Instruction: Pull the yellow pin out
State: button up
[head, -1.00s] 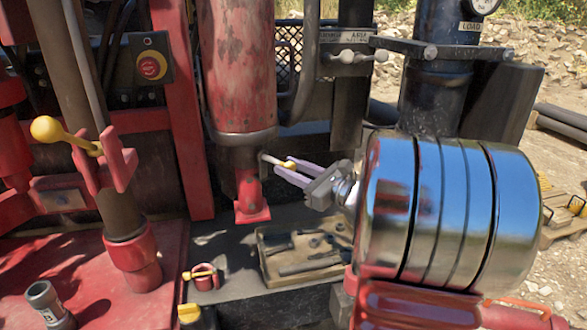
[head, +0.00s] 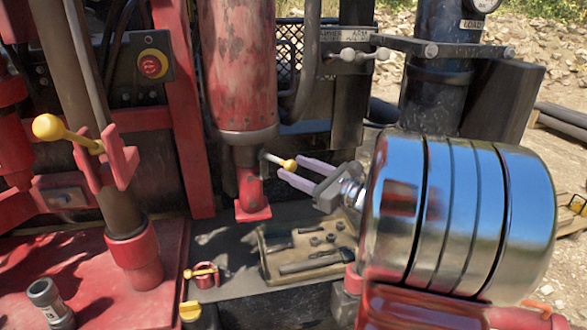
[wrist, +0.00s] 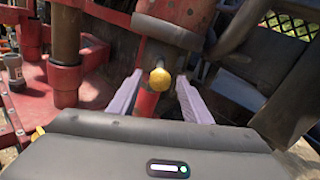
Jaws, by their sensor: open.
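The yellow pin (head: 289,165) is a thin grey rod with a round yellow knob, sticking out sideways from the fitting at the foot of the red cylinder. Its rod enters the fitting and the inner end is hidden. My gripper (head: 290,168) is open, with its pale purple fingertips close to the knob. In the wrist view the knob (wrist: 159,79) appears between the spread fingers of my gripper (wrist: 159,74), with a gap on both sides. Neither finger visibly touches it.
The red cylinder (head: 238,70) stands just above and left of the pin. A tool tray (head: 268,268) lies below. Another yellow-knobbed lever (head: 48,128) sits on the brown post at left, and a small red shackle with a yellow bar (head: 205,275) lies on the deck.

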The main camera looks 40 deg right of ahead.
jog(key=s+d, duration=0.2)
jog(key=s, duration=0.9)
jog(key=shift+s, duration=0.4)
jog(key=w+a+f+n+g+y, duration=0.15)
jog(key=a+n+g, duration=0.3)
jog(key=a, duration=0.65)
jog(key=w+a+f+n+g+y, duration=0.1)
jog(key=a+f+n+g+y, duration=0.2)
jog(key=a+n, duration=0.5)
jog(key=s+a+f+n+g+h, duration=0.2)
jog(key=s+a+n+h, duration=0.2)
jog(key=n, duration=0.5)
jog(key=s+a+f+n+g+h, duration=0.2)
jog(key=s+a+n+h, duration=0.1)
jog(key=s+a+n, duration=0.3)
jog(key=shift+s+a+n+g+h, duration=0.3)
jog(key=shift+a+n, duration=1.1)
jog(key=shift+n, duration=0.85)
